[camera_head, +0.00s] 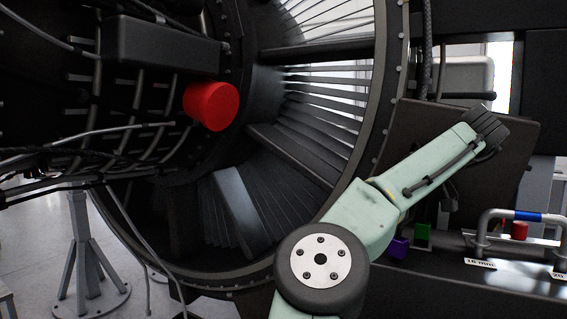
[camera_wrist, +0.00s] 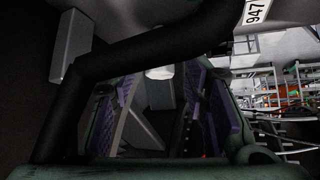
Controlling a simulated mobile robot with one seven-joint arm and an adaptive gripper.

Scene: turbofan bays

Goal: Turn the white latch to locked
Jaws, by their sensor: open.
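My gripper (camera_wrist: 166,112) is open in the wrist view, with a dark, purple-edged finger on each side and a gap between them. A small white rounded piece (camera_wrist: 160,72) shows beyond the gap, near the top of the fingers. It may be the white latch, but it is partly hidden and its setting cannot be read. I cannot tell whether the fingers touch it. In the head view no white latch can be made out, and my pale green arm reaches up to the right, with the fingers not clearly visible.
A large dark turbofan (camera_head: 290,150) with a red cylinder (camera_head: 211,105) fills the left and middle. At right, a dark bench holds a purple cube (camera_head: 398,248), a green cube (camera_head: 423,235), a blue-banded metal handle (camera_head: 528,216) and a small red cylinder (camera_head: 519,230). A dark panel (camera_head: 415,125) stands behind my arm.

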